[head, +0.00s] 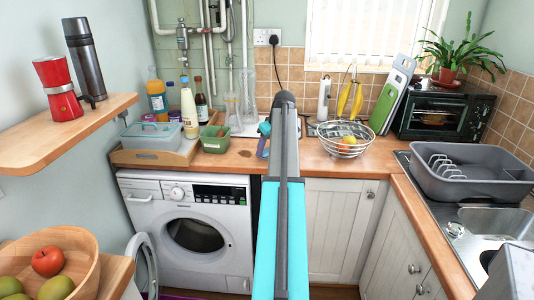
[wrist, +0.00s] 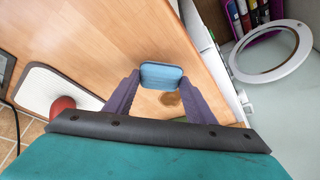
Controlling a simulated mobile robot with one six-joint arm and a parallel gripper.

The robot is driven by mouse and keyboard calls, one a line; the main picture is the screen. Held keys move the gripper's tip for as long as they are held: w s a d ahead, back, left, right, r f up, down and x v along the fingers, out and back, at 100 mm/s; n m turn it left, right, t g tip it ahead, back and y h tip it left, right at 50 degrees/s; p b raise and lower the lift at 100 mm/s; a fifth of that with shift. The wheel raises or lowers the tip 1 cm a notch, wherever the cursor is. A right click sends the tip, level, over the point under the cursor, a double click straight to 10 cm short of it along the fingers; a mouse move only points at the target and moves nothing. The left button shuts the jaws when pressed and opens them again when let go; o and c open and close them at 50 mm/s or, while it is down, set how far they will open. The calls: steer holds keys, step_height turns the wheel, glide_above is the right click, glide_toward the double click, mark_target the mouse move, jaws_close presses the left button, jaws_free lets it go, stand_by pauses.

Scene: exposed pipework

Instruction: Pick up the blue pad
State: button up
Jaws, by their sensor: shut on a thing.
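The blue pad (wrist: 162,76) is between the two purple fingers of my gripper (wrist: 161,84) in the wrist view, with the wooden worktop behind it. My gripper is shut on it, a finger at each side. In the head view, the blue pad (head: 265,128) shows just left of my arm, with a purple finger (head: 262,148) below it over the worktop. My arm hides part of the gripper there. I cannot tell whether the pad touches the worktop.
A green tub (head: 215,145) and a wooden tray (head: 155,158) stand left of the pad. A wire fruit bowl (head: 343,140) stands to the right. Bare worktop (head: 230,165) lies near the front edge, above the washing machine (head: 190,230). A brown patch (wrist: 170,99) marks the worktop.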

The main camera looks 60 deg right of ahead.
steer(key=shift+d+r, duration=0.1)
steer(key=shift+r, duration=0.65)
steer(key=shift+s+a, duration=0.15)
steer(key=shift+a, duration=0.15)
steer(key=s+a+r+b, duration=0.1)
steer(key=s+a+b, duration=0.1)
steer(key=s+a, duration=0.7)
steer(key=a, duration=0.3)
steer(key=shift+s+a+r, duration=0.15)
steer(key=shift+r, duration=0.15)
steer(key=shift+o, duration=1.4)
steer(key=shift+c, duration=0.5)
